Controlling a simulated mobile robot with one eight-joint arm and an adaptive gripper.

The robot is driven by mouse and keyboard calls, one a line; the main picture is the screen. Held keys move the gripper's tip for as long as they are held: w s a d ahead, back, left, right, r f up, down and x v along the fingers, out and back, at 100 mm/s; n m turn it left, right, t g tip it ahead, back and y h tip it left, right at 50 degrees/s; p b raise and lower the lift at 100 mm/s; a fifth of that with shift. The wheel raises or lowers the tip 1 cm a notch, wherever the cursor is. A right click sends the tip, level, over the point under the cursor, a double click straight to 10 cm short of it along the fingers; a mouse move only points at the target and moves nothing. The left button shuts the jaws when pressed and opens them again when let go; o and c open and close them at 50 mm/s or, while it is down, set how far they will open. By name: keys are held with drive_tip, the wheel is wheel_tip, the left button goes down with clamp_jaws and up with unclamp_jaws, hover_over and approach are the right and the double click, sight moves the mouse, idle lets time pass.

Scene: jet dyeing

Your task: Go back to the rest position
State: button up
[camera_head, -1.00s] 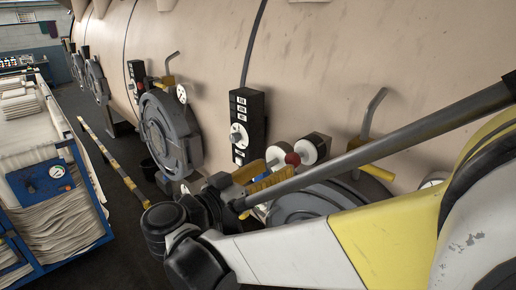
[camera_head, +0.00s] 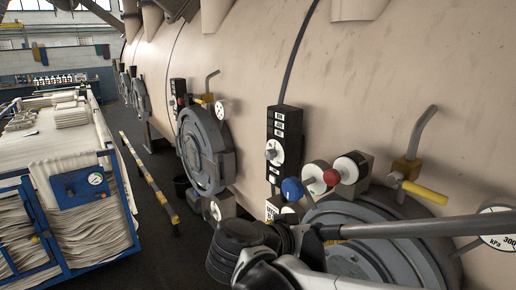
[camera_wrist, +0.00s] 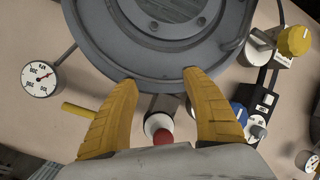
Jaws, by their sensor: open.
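My gripper (camera_wrist: 160,79) shows in the wrist view as two yellow fingers spread apart with nothing between their tips. The fingertips overlap the lower edge of a grey round hatch (camera_wrist: 155,50); I cannot tell whether they touch it. A red knob (camera_wrist: 163,137) with a white base shows between the fingers, nearer the palm. In the head view my arm crosses the lower right in front of the same hatch (camera_head: 365,225), and my fingers are hidden there.
Close around the hatch are a blue knob (camera_head: 292,189), a yellow-handled valve (camera_head: 425,192), a pressure gauge (camera_head: 497,228) and a black control box (camera_head: 284,140). A blue cart (camera_head: 78,190) with folded cloth stands left. Dark floor lies between, with a yellow-black bar (camera_head: 150,175).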

drive_tip(key=s+d+f+n+g+y+b, duration=0.1)
drive_tip(key=s+d+f+y+b, duration=0.15)
drive_tip(key=f, duration=0.35)
drive_tip(key=s+d+f+n+g+y+b, duration=0.1)
drive_tip(key=s+d+f+y+b, duration=0.15)
drive_tip(key=f, duration=0.45)
drive_tip(key=s+a+f+n+t+y+b, duration=0.1)
drive_tip(key=s+f+n+y+b, duration=0.1)
drive_tip(key=s+f+y+b, duration=0.4)
wheel_tip(320, 180, down, 4)
drive_tip(key=shift+s+a+f+b, duration=0.15)
drive_tip(key=shift+s+a+b, duration=0.1)
drive_tip(key=shift+a+b, duration=0.25)
drive_tip(key=shift+d, duration=0.1)
